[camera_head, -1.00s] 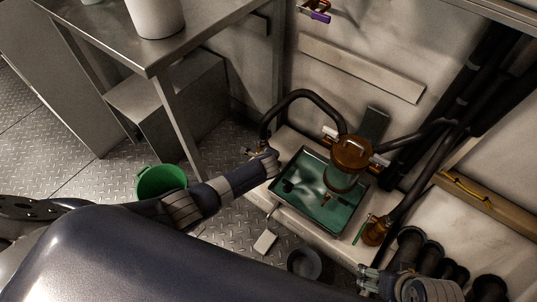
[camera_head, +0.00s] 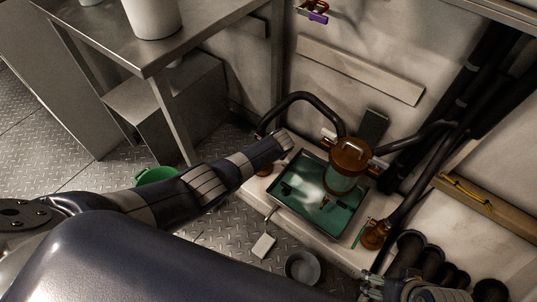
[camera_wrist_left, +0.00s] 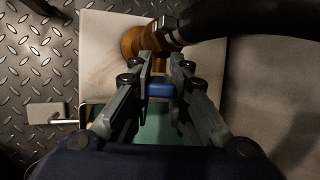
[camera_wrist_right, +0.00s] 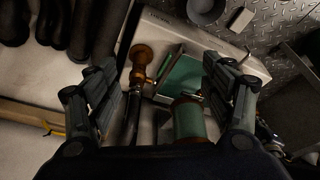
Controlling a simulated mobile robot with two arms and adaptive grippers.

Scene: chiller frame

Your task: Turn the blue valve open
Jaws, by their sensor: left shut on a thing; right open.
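In the left wrist view, the blue valve handle (camera_wrist_left: 161,89) lies between the fingertips of my left gripper (camera_wrist_left: 160,84), which is shut on it. The brass valve body (camera_wrist_left: 150,40) is just beyond, joined to a black hose. In the head view my left arm reaches to the left end of the chiller frame, and its wrist hides the blue handle and the fingertips. My right gripper (camera_wrist_right: 165,88) is open and empty in the right wrist view, facing the frame from a distance. In the head view it is partly visible at the bottom right (camera_head: 371,285).
A teal tray (camera_head: 290,208) and a brown-capped cylinder (camera_head: 349,158) sit on the frame. A second brass valve (camera_head: 376,234) with a green handle stands at its right end. A green bucket (camera_head: 155,176) and grey bowl (camera_head: 302,267) are on the floor. Black pipes crowd the right.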

